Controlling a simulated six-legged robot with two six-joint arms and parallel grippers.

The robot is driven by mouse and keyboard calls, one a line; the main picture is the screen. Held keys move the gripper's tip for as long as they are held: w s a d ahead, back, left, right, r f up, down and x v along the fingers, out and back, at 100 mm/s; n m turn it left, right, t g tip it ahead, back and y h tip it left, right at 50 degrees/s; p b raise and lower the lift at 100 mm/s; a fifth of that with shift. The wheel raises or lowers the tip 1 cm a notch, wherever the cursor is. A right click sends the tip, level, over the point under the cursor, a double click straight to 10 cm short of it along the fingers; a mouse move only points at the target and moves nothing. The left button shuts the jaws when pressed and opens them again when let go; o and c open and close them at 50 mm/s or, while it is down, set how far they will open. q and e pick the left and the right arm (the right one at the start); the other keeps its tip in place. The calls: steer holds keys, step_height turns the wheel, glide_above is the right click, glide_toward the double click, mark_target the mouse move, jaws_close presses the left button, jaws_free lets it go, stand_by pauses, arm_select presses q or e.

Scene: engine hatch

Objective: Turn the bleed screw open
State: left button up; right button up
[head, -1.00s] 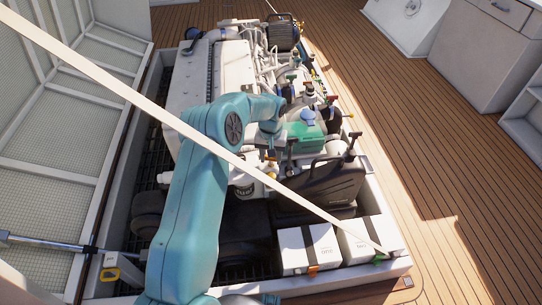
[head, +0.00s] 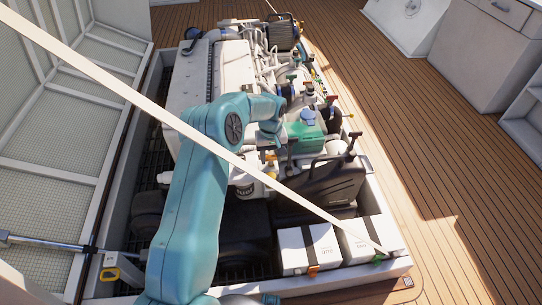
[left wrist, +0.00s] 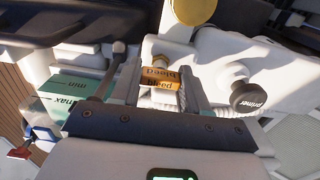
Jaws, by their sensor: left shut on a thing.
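The bleed screw (left wrist: 160,66) shows in the left wrist view, with an orange tag (left wrist: 160,84) reading "bleed" just in front of it. My left gripper (left wrist: 163,72) has its two grey fingers on either side of the screw and is shut on it. In the head view my left gripper (head: 270,150) is small and partly hidden behind my teal arm and a pale strap, beside the engine (head: 229,70). The screw cannot be made out in the head view. My right gripper is not in view.
A black primer knob (left wrist: 249,97) stands close to the right of the fingers in the left wrist view. A green tank (head: 304,138) and a black canister (head: 322,184) sit beside the engine. Two white boxes (head: 308,250) stand at the near end. A pale strap (head: 110,82) crosses the hatch.

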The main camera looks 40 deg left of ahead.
mark_target(271, 156)
arm_select(q)
steer(key=o, duration=1.1)
steer(key=shift+c, duration=0.2)
step_height(271, 156, up, 16)
steer(key=p, duration=0.3)
steer(key=shift+r+p, duration=0.2)
steer(key=shift+p, duration=0.2)
